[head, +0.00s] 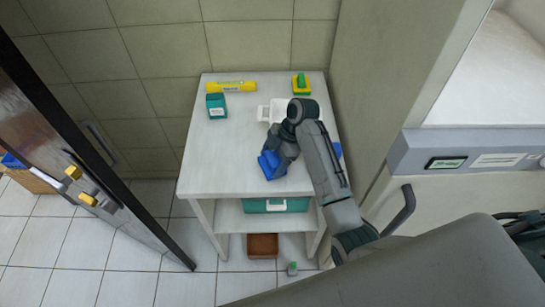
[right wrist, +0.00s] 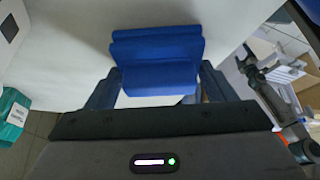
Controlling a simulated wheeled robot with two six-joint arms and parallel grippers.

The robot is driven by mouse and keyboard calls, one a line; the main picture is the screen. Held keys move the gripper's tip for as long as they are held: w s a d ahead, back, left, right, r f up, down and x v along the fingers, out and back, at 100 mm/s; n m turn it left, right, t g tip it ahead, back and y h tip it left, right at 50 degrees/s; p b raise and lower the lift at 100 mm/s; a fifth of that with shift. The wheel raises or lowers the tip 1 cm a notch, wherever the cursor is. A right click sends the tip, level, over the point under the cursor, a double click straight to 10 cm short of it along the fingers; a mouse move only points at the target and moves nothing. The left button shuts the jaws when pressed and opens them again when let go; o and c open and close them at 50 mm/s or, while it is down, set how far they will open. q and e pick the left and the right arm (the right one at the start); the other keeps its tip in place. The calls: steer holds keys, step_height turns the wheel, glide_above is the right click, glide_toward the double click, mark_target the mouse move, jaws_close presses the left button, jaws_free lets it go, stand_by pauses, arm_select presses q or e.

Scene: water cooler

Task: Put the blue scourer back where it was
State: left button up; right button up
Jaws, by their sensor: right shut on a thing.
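My right gripper (head: 272,160) is over the front middle of the white table (head: 225,165). It is shut on the blue scourer (head: 268,166). In the right wrist view the scourer (right wrist: 157,62) sits between the two fingers (right wrist: 157,90) as a ridged blue block. I cannot tell whether it touches the tabletop. A second blue thing (head: 337,150) shows at the table's right edge, mostly hidden by my right arm. My left gripper does not show in the head view.
On the table are a yellow tube (head: 231,86), a teal box (head: 216,105), a yellow-and-green sponge (head: 301,85) and a white tray (head: 263,113), partly hidden by my arm. The front left tabletop is clear. A teal bin (head: 277,205) stands below; a brown box (head: 262,246) is on the floor.

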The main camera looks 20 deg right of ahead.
mark_target(279, 161)
steer(key=shift+f, duration=0.1)
steer(key=o, duration=1)
steer(key=b+v, duration=0.2)
steer(key=v, duration=0.2)
steer(key=shift+d+r, duration=0.15)
steer(key=shift+r, duration=0.05)
steer(key=shift+p+v, duration=2.8)
steer(key=shift+v, duration=1.05)
